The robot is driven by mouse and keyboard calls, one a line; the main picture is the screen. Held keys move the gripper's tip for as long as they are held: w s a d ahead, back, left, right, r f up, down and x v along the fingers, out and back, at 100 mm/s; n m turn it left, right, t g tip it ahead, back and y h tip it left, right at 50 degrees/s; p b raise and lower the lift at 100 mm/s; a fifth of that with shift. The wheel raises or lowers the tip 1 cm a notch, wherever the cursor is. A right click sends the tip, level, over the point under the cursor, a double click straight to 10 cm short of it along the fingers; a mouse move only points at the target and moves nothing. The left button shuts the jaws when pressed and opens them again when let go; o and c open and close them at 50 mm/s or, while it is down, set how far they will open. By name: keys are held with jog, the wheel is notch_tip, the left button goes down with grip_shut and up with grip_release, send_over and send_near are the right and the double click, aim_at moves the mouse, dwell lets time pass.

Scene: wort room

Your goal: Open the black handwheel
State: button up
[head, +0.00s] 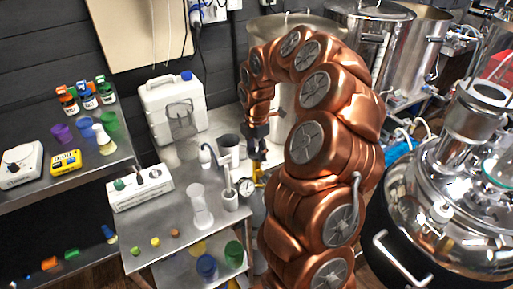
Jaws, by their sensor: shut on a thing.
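My copper-coloured arm arches over from the right, and its dark gripper (257,155) points down just behind the right side of the metal table. The gripper is shut at the top of a small brass valve (258,173) with a round pressure gauge (246,188) beside it. The black handwheel is between the fingers at the top of this valve; it is small and dark, and I cannot make out its rim apart from the fingers. A pale cylinder (257,213) stands below the valve, partly hidden by the table and my arm.
A metal table (150,226) holds a white hotplate (140,188), a clear cylinder (201,207) and small coloured stoppers. Steel vessels (450,220) fill the right. A shelf (100,145) with bottles is at left.

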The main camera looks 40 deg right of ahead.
aim_at(256, 151)
jog(key=shift+n+p, duration=0.65)
jog(key=shift+n, duration=1.55)
jog(key=o, duration=1.2)
jog(key=shift+c, duration=0.2)
notch_tip(256, 151, up, 12)
